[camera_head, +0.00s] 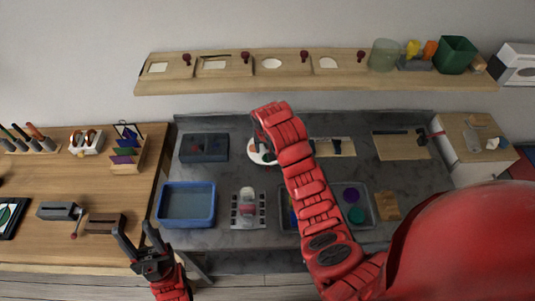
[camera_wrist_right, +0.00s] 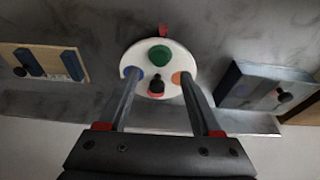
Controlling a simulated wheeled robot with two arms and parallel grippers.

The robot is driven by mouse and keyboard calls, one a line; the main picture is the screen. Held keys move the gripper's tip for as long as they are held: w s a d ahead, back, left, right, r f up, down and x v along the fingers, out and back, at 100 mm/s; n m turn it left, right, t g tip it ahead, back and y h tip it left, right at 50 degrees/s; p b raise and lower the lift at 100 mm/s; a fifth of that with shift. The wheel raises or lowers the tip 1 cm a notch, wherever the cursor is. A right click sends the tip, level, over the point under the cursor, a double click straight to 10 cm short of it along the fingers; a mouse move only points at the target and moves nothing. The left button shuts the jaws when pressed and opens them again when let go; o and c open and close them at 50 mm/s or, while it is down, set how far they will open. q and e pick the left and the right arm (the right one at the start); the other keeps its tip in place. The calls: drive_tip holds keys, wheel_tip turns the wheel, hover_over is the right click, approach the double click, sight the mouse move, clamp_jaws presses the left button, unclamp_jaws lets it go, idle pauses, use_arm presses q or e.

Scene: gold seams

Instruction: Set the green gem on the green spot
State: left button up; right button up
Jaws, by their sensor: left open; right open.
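A white round plate (camera_wrist_right: 181,55) lies on the grey worktop; it also shows in the head view (camera_head: 255,157), partly covered by my right arm. It carries a green round piece (camera_wrist_right: 159,55), a blue spot (camera_wrist_right: 133,72), an orange spot (camera_wrist_right: 181,78) and a dark knob (camera_wrist_right: 157,84). I cannot tell if the green piece is the gem or the green spot. My right gripper (camera_wrist_right: 159,75) is open and empty, its fingers either side of the knob. My left gripper (camera_head: 142,240) is open and empty by the left table's front edge.
A blue bin (camera_head: 187,222), a dark box (camera_head: 204,160) and a grey tray (camera_head: 368,207) with teal and purple discs stand on the worktop. A small red thing (camera_wrist_right: 163,30) is beyond the plate. A wooden shelf (camera_head: 220,86) runs along the wall.

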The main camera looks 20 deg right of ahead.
drive_tip(key=p+v, duration=0.3)
drive_tip(key=v, duration=0.3)
drive_tip(key=shift+r+p, duration=0.2)
drive_tip(key=shift+p, duration=0.15)
